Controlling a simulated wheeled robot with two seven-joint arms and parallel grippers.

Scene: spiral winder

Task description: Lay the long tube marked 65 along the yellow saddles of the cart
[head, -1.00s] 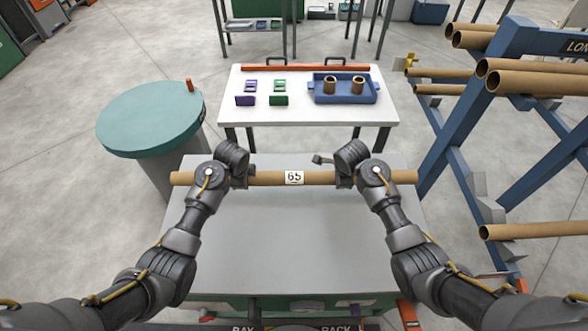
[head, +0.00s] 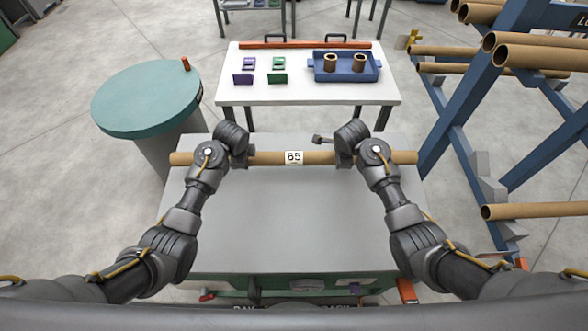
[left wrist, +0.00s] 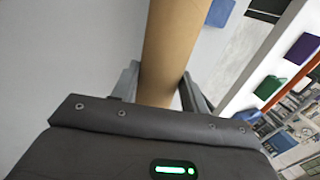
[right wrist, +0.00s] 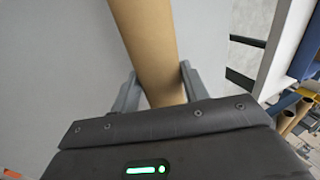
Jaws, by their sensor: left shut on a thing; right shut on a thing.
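The long brown tube (head: 270,158) carries a white label reading 65 at its middle. It lies level, left to right, over the far part of the grey bench top. I cannot tell whether it touches the top. My left gripper (head: 240,160) is shut on the tube left of the label. My right gripper (head: 343,159) is shut on it right of the label. The tube also shows between the fingers in the left wrist view (left wrist: 172,45) and the right wrist view (right wrist: 145,35).
A round teal-topped drum (head: 147,98) stands left. A blue rack (head: 518,75) with more tubes stands right.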

